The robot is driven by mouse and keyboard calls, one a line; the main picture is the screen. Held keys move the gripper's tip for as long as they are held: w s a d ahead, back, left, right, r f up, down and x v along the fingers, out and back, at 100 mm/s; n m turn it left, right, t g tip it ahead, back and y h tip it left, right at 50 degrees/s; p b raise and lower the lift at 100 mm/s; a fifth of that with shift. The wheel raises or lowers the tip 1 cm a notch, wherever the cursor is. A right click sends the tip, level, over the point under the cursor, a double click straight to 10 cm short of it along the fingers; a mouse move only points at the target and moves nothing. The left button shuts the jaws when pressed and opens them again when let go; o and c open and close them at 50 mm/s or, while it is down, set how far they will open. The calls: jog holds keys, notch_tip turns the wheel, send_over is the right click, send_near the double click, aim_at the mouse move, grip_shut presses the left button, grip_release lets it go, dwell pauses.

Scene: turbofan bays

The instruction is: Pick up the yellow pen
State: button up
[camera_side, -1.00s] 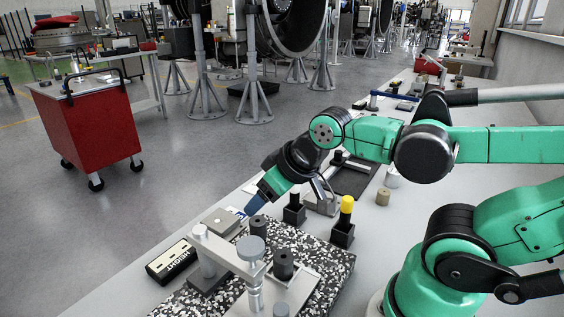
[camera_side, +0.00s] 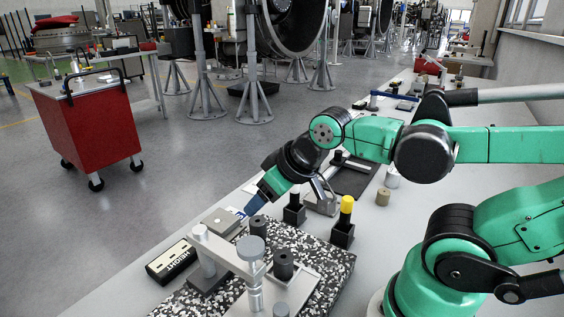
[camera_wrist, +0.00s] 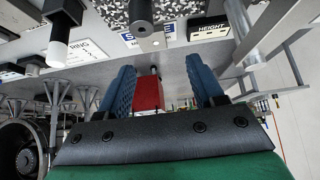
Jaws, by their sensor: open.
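The yellow pen (camera_side: 347,205) stands upright in a square black holder (camera_side: 342,236) on the bench, right of my gripper in the side view. I cannot pick it out in the wrist view. My gripper (camera_side: 250,207) points down and left above the bench, near the far edge of the speckled plate and apart from the pen. In the wrist view my gripper (camera_wrist: 160,63) shows two blue fingers spread apart with nothing held between them.
Another black holder (camera_side: 294,212) with a dark top stands between my gripper and the pen. A metal fixture (camera_side: 238,256) stands on the speckled plate (camera_side: 335,268). A black "HEIGHT" box (camera_side: 171,262) lies left. A red cart (camera_side: 92,122) stands on the floor.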

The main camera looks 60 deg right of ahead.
aim_at(346, 210)
jog(key=s+d+f+g, duration=0.1)
jog(key=s+d+g, duration=0.1)
jog(key=d, duration=0.2)
jog(key=s+d+f+n+g, duration=0.1)
jog(key=s+d+g, duration=0.1)
jog(key=d, duration=0.3)
jog(key=s+d+f+g, duration=0.1)
jog(key=s+d+g, duration=0.2)
jog(key=s+d, duration=0.1)
jog(key=shift+s+d+f+n, duration=0.25)
jog(key=shift+n, duration=0.15)
jog(key=shift+f, duration=2.8)
grip_shut()
